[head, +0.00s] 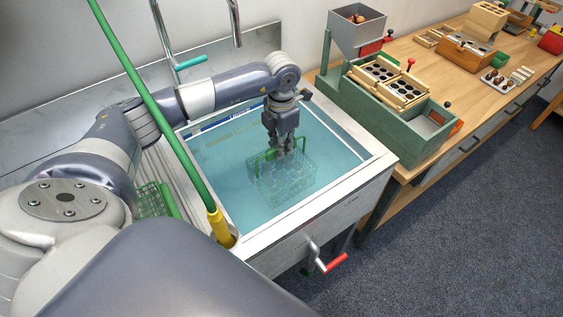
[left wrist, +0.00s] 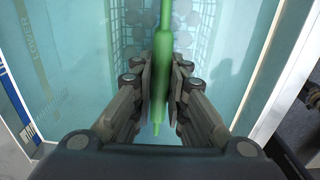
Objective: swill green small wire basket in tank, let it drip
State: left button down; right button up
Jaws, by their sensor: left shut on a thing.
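The small wire basket (head: 284,180) with a green handle (head: 268,157) hangs in the water of the tank (head: 212,180). Most of the basket looks under the surface. My left gripper (head: 284,152) is shut on the green handle, above the basket. In the left wrist view the green handle (left wrist: 163,60) runs between the fingers of my left gripper (left wrist: 160,85). My right gripper is not in view.
A second green wire basket (head: 150,200) stands at the tank's left, partly hidden by my arm. A green pole with a yellow end (head: 217,222) crosses in front. A red-handled valve (head: 335,262) sticks out at the front. A wooden bench (head: 455,75) with a green machine (head: 390,125) stands right.

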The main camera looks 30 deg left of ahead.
pick_arm(q)
jog(key=shift+w+d, duration=0.1)
jog(key=shift+w+d+b, duration=0.35)
jog(key=shift+w+b, duration=0.15)
jog(key=shift+w, duration=0.4)
jog(key=shift+s+a+p, duration=0.15)
jog(key=shift+s+a, duration=0.05)
jog(key=shift+s, duration=0.3)
jog(key=shift+s+a+p, duration=0.15)
jog(key=shift+s+a, duration=0.05)
jog(key=shift+s, duration=0.3)
jog(key=shift+w, duration=0.1)
